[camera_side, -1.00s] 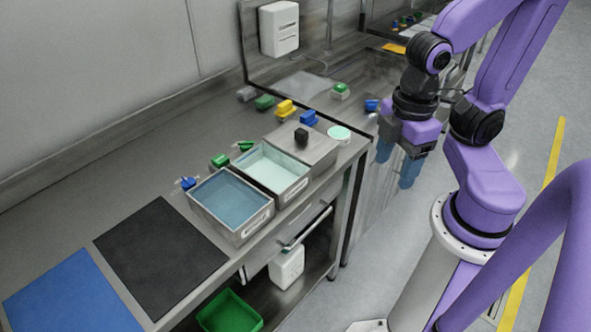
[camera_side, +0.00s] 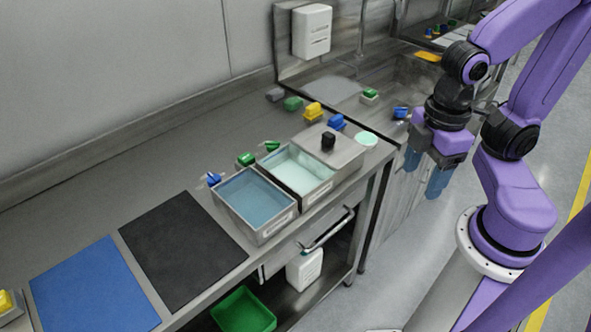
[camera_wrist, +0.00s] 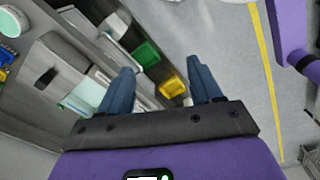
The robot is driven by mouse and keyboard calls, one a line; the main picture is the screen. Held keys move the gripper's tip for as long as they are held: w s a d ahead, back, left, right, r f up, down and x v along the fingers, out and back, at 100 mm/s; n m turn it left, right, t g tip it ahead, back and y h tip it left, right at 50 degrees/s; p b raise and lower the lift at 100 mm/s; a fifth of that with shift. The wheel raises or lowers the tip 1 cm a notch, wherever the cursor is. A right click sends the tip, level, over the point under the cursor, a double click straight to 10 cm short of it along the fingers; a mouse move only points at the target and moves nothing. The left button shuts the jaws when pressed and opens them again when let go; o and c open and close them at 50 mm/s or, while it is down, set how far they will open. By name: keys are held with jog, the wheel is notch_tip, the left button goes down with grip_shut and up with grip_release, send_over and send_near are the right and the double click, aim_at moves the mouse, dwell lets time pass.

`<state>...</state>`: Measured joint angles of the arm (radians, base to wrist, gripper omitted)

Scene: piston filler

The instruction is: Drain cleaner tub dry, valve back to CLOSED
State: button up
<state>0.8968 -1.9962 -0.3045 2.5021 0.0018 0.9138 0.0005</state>
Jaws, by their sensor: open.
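Two steel tubs stand side by side on the bench. One tub (camera_side: 279,228) holds blue liquid and the other tub (camera_side: 322,192) holds pale green liquid; their labels are unreadable, so I cannot tell which is the cleaner tub. A blue-handled fitting (camera_side: 212,180) sits behind the blue tub. Green-handled fittings (camera_side: 245,159) and (camera_side: 271,146) sit behind the pair. The valve's setting cannot be read. My gripper (camera_side: 423,178) is open and empty, hanging off the bench's right end, well away from the tubs. Its spread blue fingers show in the wrist view (camera_wrist: 160,68).
A steel box with a black knob (camera_side: 328,141) and a pale green round dish (camera_side: 366,138) stand right of the tubs. A black mat (camera_side: 182,250) and blue mat (camera_side: 92,290) lie to the left. A green bin (camera_side: 243,312) and white jug (camera_side: 304,268) are below. The floor is clear beside my gripper.

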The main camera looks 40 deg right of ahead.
dwell(0.4)
jog(key=w+a+r, duration=0.1)
jog(key=w+a, duration=0.2)
jog(key=w, duration=0.3)
jog(key=w+a+r, duration=0.2)
jog(key=w+a, duration=0.1)
jog(key=w, duration=0.3)
send_over(274, 144)
notch_tip(274, 144, down, 5)
jog(key=shift+m, duration=0.3)
notch_tip(274, 144, down, 16)
jog(key=shift+f, duration=0.2)
jog(key=c, duration=1)
